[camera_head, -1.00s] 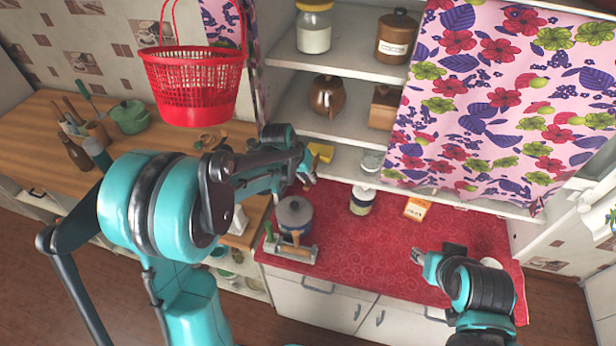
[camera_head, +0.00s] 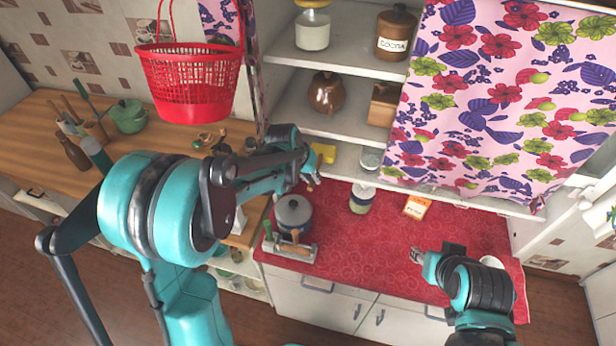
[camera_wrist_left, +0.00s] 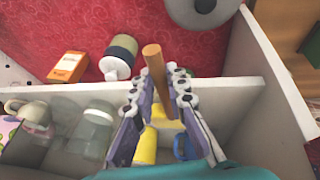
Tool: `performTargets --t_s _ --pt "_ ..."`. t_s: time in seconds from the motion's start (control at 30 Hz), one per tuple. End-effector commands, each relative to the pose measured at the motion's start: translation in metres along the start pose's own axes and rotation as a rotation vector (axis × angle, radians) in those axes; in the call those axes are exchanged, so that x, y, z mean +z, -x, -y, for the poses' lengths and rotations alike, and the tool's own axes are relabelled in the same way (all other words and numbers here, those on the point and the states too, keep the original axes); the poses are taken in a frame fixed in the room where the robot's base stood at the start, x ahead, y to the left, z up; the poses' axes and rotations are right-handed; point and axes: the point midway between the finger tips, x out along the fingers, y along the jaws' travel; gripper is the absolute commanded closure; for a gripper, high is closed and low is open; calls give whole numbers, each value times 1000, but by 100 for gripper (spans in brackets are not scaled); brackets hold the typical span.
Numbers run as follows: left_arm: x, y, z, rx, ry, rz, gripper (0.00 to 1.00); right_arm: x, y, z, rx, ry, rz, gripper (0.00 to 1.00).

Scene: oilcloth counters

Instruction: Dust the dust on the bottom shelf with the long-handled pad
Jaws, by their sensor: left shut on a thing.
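My left gripper (camera_head: 312,172) is at the left end of the bottom shelf (camera_head: 346,160). In the left wrist view its two purple fingers (camera_wrist_left: 160,95) are shut on a wooden handle (camera_wrist_left: 154,62), whose end sticks out past them. I cannot make out the dust; the gripper and arm hide part of the shelf. My right gripper (camera_head: 416,256) is over the red counter, apart from the objects; its jaw opening is unclear.
A glass jar (camera_head: 371,159) stands on the bottom shelf, right of the pad. A flowered curtain (camera_head: 500,100) covers the shelves' right side. A pot (camera_head: 293,213), a lidded jar (camera_head: 362,198) and an orange box (camera_head: 416,207) stand on the red counter. A red basket (camera_head: 190,85) hangs left.

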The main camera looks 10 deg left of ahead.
Motion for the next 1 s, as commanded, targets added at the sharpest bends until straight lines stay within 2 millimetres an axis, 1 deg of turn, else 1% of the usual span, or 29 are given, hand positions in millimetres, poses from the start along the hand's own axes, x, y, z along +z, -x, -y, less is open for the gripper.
performTargets --t_s 0.47,0.63,0.77,1.0 --pt "2 -6 -18 -1 -1 0 100 4 -5 0 0 0 0 60" --pt "4 -9 -28 0 -2 0 100 6 -8 0 0 0 0 60" --pt "4 -10 -32 0 -1 1 100 6 -8 0 0 0 0 60" --pt "4 -10 -44 0 -2 0 100 6 -9 0 0 0 0 60"
